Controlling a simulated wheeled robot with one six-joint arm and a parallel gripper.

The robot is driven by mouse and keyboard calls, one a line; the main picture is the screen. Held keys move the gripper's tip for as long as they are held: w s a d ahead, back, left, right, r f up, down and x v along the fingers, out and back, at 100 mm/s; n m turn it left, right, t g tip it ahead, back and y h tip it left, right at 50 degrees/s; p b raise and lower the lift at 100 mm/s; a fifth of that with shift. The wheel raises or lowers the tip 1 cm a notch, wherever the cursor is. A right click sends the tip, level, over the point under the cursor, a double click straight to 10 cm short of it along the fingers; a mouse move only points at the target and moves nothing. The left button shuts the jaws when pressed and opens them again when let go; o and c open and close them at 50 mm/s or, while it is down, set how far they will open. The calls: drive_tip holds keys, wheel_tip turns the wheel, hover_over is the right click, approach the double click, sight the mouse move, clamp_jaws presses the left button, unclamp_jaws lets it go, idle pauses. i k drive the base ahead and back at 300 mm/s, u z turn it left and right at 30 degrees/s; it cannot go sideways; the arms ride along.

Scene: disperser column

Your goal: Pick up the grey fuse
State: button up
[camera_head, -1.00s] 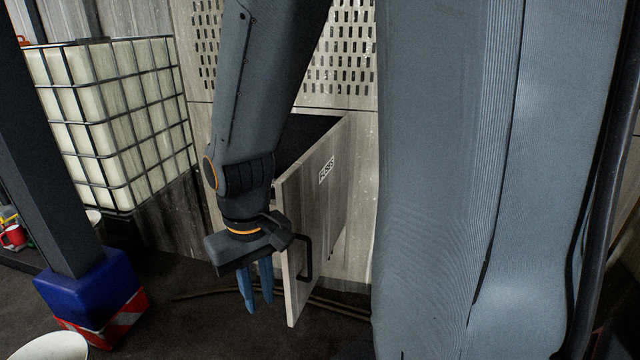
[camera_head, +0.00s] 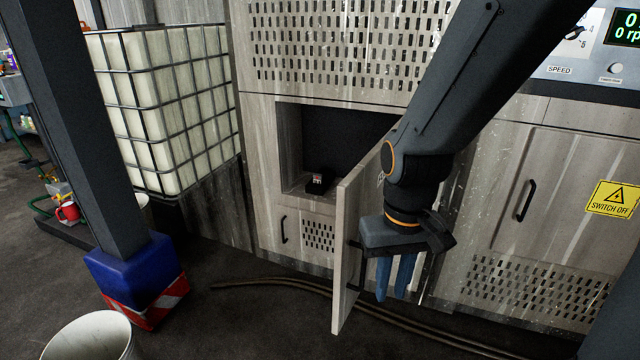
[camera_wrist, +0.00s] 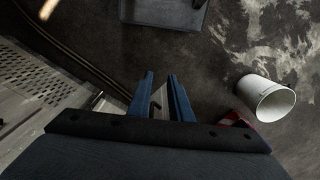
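A small dark object with a greyish and reddish top (camera_head: 317,181) sits on the floor of the open compartment; it may be the grey fuse in a holder, but it is too small to tell. The compartment door (camera_head: 350,250) stands swung out toward me. My gripper (camera_head: 394,296) points down in front of the cabinet, just right of the door. The fuse is not visible in the wrist view.
A caged white tank (camera_head: 165,105) stands left of the cabinet. A post with a blue and red-white base (camera_head: 137,275) is at left, and a white bucket (camera_head: 90,340) is at the front. Hoses (camera_head: 300,287) lie on the floor. A closed panel has a yellow sign (camera_head: 612,199).

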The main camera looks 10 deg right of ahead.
sight(318, 179)
drive_tip(key=u, duration=2.05)
drive_tip(key=i, duration=1.9)
drive_tip(key=z, duration=2.55)
drive_tip(key=i, duration=1)
drive_tip(key=u, duration=0.05)
